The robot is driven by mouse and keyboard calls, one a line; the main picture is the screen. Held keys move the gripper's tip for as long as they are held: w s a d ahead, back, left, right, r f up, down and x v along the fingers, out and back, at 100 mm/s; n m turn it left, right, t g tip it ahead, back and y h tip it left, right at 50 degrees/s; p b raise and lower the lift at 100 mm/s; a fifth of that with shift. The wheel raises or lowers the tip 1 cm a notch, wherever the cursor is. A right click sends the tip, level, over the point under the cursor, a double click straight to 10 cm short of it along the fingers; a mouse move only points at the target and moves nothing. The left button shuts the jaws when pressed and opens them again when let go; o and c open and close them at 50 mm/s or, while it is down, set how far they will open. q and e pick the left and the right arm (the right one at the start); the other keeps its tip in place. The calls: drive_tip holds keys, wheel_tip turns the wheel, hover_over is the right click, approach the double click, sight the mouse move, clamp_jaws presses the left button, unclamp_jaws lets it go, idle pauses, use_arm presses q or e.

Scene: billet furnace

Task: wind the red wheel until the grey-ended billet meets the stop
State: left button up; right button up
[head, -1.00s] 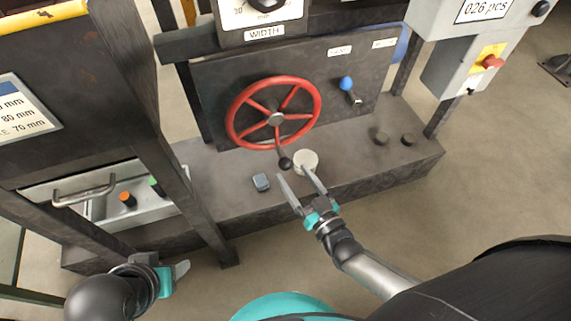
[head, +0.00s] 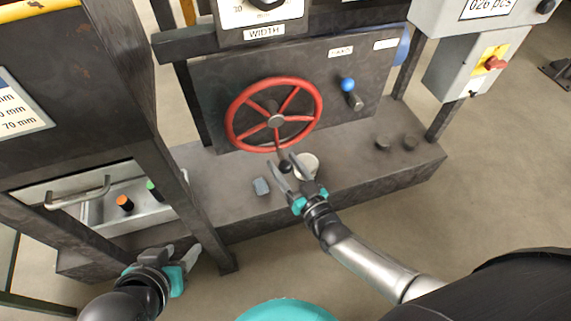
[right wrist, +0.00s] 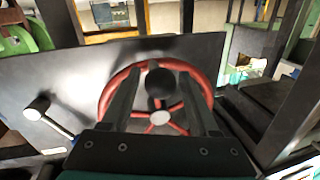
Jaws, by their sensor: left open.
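The red wheel (head: 276,120) stands on a dark upright panel, with a grey hub and a black knob (head: 284,166) at its lower edge. My right gripper (head: 280,164) is open, its fingertips at the knob. In the right wrist view the knob (right wrist: 159,83) shows between the two fingers, with gaps on both sides; whether it lies fully between them I cannot tell. My left gripper (head: 181,255) is open and empty, low at the left, away from the wheel. I cannot make out the grey-ended billet or the stop.
A pale round disc (head: 307,167) and a small grey block (head: 261,187) are on the plinth (head: 225,195) below the wheel. A blue-knobbed lever (head: 348,86) is right of the wheel. A dark post (head: 190,195) stands between the wheel and the drawer handle (head: 78,192).

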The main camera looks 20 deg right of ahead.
clamp_jaws()
idle(1.1)
